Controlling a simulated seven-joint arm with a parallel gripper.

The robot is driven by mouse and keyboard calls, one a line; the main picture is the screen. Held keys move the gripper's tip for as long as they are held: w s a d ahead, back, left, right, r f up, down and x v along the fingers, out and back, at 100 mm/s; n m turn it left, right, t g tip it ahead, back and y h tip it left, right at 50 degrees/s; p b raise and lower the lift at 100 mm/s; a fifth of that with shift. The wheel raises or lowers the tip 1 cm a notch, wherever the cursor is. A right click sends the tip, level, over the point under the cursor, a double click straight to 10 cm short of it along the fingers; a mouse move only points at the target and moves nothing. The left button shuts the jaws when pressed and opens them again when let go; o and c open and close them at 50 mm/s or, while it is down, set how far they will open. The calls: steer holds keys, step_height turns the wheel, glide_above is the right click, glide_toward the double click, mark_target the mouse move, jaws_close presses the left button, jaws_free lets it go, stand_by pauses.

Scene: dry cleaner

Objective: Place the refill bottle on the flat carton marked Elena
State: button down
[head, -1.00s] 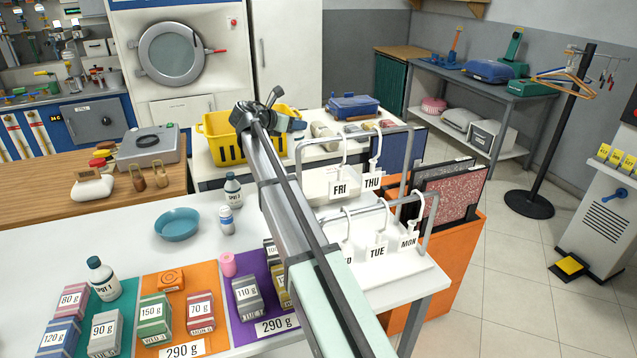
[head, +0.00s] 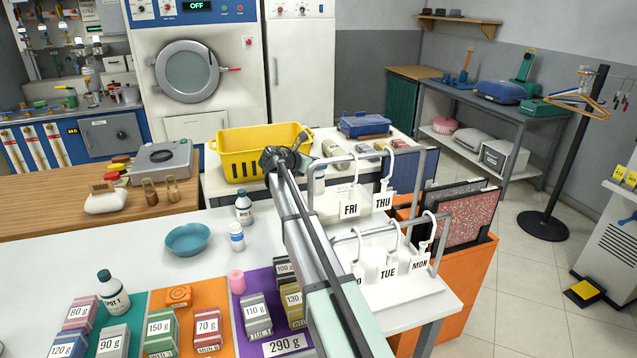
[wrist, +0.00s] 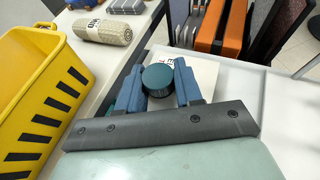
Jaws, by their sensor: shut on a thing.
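My gripper (wrist: 159,76) has blue fingers shut on an upright item with a round dark teal cap (wrist: 160,81), apparently the refill bottle. Its body is mostly hidden below the cap. A flat cream surface (wrist: 205,72) lies below and beyond the fingers, perhaps the carton; a small label beside the cap is too cut off to read. I cannot tell whether the bottle touches that surface. I cannot read Elena anywhere.
The yellow crate (head: 240,157) stands close left of my gripper; it also shows in the wrist view (wrist: 22,100). A grey rail with day tags (head: 350,208) stands just right of my arm. A rolled beige mat (wrist: 102,30) lies beyond. Several bottles and boxes cover the front table.

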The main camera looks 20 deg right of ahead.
mark_target(316, 178)
steer(key=shift+f, duration=2.95)
steer(key=shift+f, duration=0.1)
steer(key=c, duration=0.7)
jaws_free()
steer(key=shift+c, duration=0.2)
steer(key=shift+s+a, duration=0.1)
steer(key=shift+a, duration=0.05)
steer(key=v, duration=1.1)
steer(key=shift+a+r, duration=0.25)
steer(key=shift+r, duration=0.15)
steer(key=shift+s, duration=0.15)
